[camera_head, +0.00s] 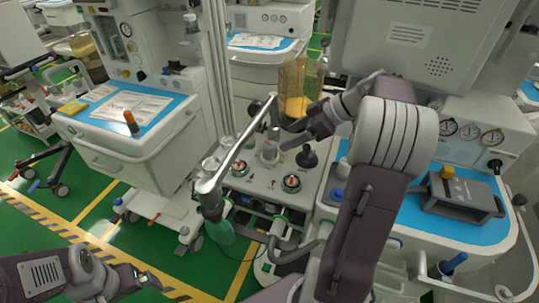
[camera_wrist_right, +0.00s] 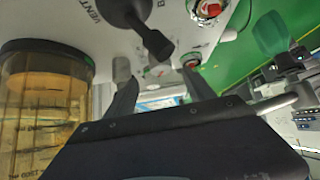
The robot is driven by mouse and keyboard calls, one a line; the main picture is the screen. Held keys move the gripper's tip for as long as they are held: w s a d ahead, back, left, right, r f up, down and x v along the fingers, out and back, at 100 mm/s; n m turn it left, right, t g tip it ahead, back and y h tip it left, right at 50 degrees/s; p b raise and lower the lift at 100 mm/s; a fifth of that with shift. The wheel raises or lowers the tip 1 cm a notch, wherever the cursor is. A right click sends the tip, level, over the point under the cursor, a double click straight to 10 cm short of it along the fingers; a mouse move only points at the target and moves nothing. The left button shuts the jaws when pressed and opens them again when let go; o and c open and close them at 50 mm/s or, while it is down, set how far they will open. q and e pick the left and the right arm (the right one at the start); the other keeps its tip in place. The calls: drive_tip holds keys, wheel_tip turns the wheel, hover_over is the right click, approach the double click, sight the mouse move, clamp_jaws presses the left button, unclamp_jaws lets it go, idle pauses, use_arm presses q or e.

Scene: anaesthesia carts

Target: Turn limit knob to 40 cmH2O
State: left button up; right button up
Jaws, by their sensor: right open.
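The breathing-system panel (camera_head: 258,180) is in the middle of the head view. A small grey-white knob (camera_head: 270,153) stands on it, probably the limit knob; its scale is not readable. A grey knob-like piece (camera_wrist_right: 121,70) shows beside one finger in the right wrist view, perhaps the same one. A black lever knob (camera_head: 307,157), near "VENT" lettering in the wrist view, stands to its right. My right gripper (camera_wrist_right: 160,92) is open and empty, close above the panel near these knobs; contact is unclear. My left gripper (camera_head: 146,280) is low at the left, its jaws unclear.
An amber bellows cylinder (camera_wrist_right: 40,100) stands close beside the right gripper. A metal tube arm (camera_head: 240,148) crosses the panel, with a green bag (camera_head: 218,231) below. Red-centred round ports (camera_head: 292,183) sit on the panel. A drawer cart (camera_head: 150,150) is at left.

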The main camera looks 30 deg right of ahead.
sight(273, 146)
drive_tip(key=b+x, duration=0.1)
drive_tip(key=x, duration=0.8)
drive_tip(key=shift+a+b, duration=0.15)
drive_tip(key=shift+b, duration=0.15)
drive_tip(key=shift+c, duration=0.3)
clamp_jaws()
drive_tip(key=c, duration=1.3)
unclamp_jaws()
drive_tip(key=shift+f+b, duration=0.1)
drive_tip(key=shift+b, duration=0.45)
drive_tip(key=m+t+h+b, duration=0.1)
drive_tip(key=m+b, duration=0.2)
drive_tip(key=shift+f+h+b, duration=0.1)
drive_tip(key=shift+h+b, duration=0.25)
drive_tip(key=shift+h, duration=0.05)
drive_tip(key=shift+m+t+h+b, duration=0.5)
drive_tip(key=shift+m+h+b, duration=0.2)
drive_tip(key=shift+m, duration=0.2)
clamp_jaws()
unclamp_jaws()
drive_tip(key=shift+r+m+h, duration=0.25)
drive_tip(key=shift+m+h, duration=0.05)
drive_tip(key=shift+m, duration=0.2)
drive_tip(key=shift+b, duration=0.3)
